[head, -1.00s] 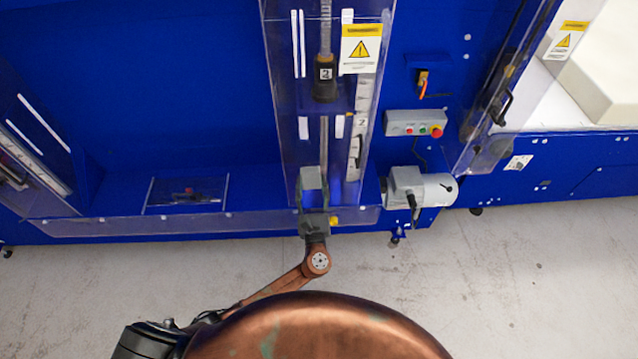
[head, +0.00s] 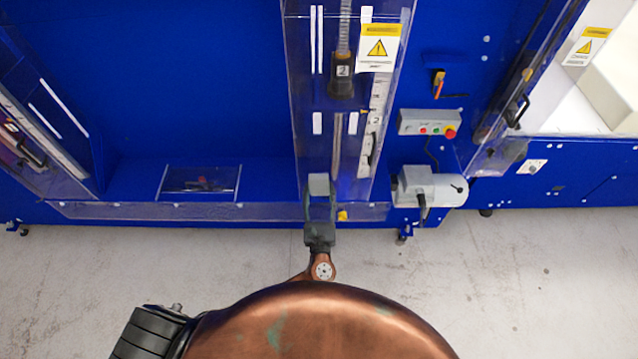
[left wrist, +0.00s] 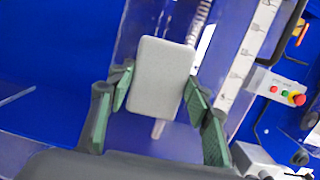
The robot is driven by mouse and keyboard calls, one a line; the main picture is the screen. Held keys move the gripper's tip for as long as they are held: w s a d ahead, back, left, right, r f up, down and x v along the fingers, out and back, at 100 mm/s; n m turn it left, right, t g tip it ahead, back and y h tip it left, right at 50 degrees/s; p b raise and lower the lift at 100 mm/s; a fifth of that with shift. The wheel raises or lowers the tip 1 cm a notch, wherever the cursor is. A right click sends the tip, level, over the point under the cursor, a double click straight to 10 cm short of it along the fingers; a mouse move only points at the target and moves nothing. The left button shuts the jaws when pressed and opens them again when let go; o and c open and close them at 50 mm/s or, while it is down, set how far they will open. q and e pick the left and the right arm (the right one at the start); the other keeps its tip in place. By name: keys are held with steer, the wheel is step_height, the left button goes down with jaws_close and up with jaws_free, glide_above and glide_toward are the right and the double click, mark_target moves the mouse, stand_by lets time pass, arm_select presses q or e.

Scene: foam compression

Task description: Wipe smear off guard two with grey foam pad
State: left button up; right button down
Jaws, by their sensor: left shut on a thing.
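The grey foam pad (head: 319,185) is a small light-grey block held in my left gripper (head: 320,209). In the left wrist view the pad (left wrist: 162,78) stands tilted between the green-lined fingers (left wrist: 157,112), which are shut on it. Guard two (head: 351,140) is a clear panel with a yellow warning label and white strips, in front of the blue machine. The pad overlaps its lower left part in the head view; I cannot tell whether they touch. I cannot make out a smear for certain. My right gripper is not in view.
A grey control box (head: 430,122) with red and green buttons and a grey motor (head: 430,187) are right of guard two. Another clear guard (head: 45,130) is at the left. A low clear rail (head: 200,211) runs along the machine's front. The grey floor is clear.

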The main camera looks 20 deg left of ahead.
arm_select(q)
steer(key=shift+s+d, duration=0.25)
steer(key=shift+s, duration=0.4)
steer(key=shift+s, duration=0.1)
steer(key=shift+r+p+v, duration=0.2)
steer(key=shift+p+v, duration=0.2)
steer(key=shift+v, duration=0.95)
